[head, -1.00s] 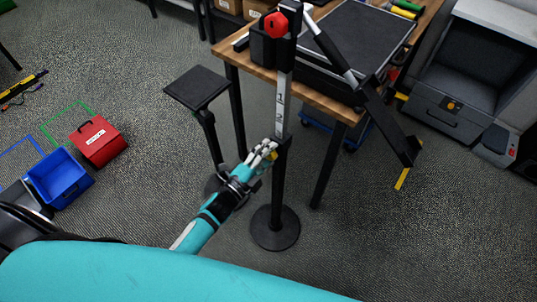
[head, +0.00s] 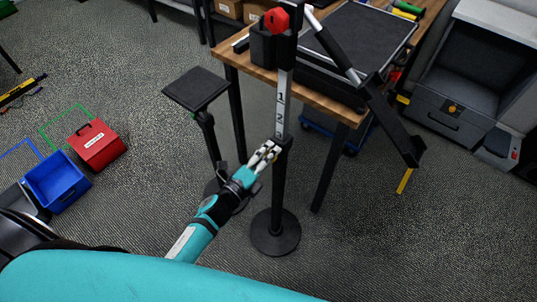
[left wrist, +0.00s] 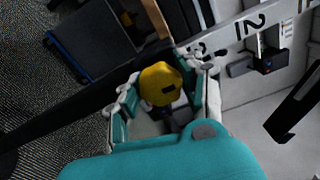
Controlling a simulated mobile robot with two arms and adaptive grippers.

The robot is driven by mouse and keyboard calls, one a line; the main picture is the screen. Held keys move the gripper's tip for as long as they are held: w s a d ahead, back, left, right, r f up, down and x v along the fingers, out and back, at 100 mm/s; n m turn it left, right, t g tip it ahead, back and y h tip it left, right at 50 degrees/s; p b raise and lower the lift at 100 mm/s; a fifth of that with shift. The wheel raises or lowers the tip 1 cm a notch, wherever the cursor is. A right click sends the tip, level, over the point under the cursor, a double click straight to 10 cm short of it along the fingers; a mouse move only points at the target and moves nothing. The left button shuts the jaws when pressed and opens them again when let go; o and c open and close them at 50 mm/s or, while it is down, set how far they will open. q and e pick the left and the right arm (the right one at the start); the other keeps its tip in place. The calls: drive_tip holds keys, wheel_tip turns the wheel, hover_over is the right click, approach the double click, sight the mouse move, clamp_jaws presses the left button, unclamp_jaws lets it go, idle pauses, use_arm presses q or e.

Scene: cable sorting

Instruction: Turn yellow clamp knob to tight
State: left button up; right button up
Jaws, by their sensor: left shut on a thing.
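The yellow clamp knob (left wrist: 160,82) shows between the fingers of my left gripper (left wrist: 165,92) in the left wrist view, with a dark mark on its face. The left gripper is shut on the knob. In the head view this gripper (head: 268,152) is at the side of the stand's post, and the knob is almost wholly hidden by the fingers. The post has a white numbered scale (head: 282,105) above the clamp and a round black base (head: 275,234) on the floor. My right gripper is not in view.
A red knob (head: 276,20) sits at the post's top. A wooden table (head: 262,73) stands behind the post, and a small black-topped stand (head: 196,88) is to its left. A blue bin (head: 57,181) and a red box (head: 97,146) are on the floor at left.

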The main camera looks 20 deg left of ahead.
use_arm(q)
drive_tip(key=shift+f, duration=0.1)
drive_tip(key=o, duration=1.2)
drive_tip(key=shift+s, duration=0.1)
drive_tip(key=v, duration=1.2)
